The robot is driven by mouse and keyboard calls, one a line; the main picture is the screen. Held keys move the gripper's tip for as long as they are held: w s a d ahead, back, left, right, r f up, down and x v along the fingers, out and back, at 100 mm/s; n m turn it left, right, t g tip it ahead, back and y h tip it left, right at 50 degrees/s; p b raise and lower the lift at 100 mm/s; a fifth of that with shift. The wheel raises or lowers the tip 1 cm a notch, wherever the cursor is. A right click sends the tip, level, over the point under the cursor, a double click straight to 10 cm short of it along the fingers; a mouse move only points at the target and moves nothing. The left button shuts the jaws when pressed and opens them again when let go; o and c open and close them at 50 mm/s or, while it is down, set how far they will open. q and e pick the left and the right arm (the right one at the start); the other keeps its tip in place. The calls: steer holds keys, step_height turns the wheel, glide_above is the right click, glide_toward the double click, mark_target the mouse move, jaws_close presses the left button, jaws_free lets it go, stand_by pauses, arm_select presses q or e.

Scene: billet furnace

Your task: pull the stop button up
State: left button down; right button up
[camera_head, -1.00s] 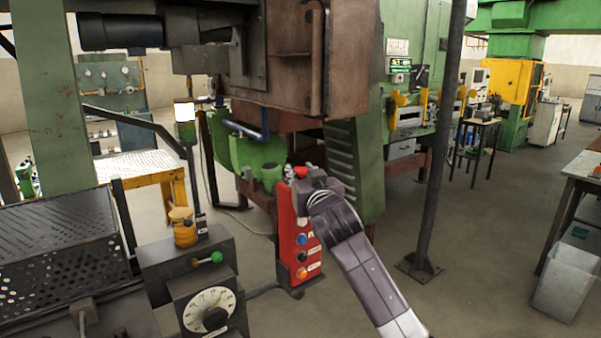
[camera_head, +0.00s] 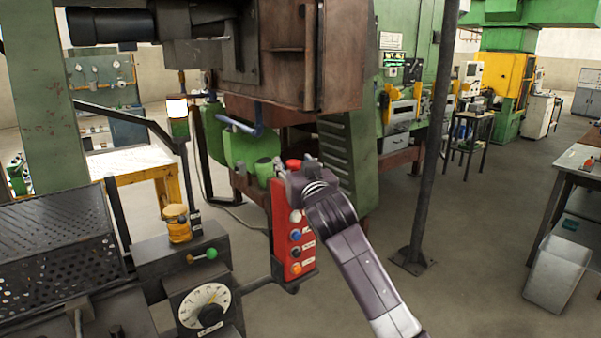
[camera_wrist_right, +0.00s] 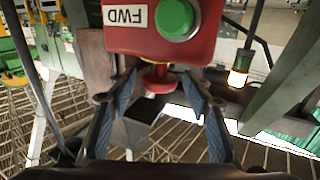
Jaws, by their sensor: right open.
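The red control box (camera_head: 282,238) stands upright in the middle of the head view, with a column of coloured buttons on its face. The red stop button (camera_head: 293,163) is on its top end, partly hidden by my right gripper (camera_head: 284,177). In the right wrist view the box (camera_wrist_right: 120,42) hangs in from the top edge, and the stop button (camera_wrist_right: 160,84) sticks out below it. My right gripper (camera_wrist_right: 161,95) is open, with one finger on each side of the stop button and visible gaps between. My left gripper is not in view.
The green and brown furnace machine (camera_head: 345,165) is close behind. A dark post (camera_head: 428,150) rises on the right. Open floor (camera_head: 470,270) lies at the right.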

steer(key=v, duration=1.1)
steer(key=shift+s, duration=0.25)
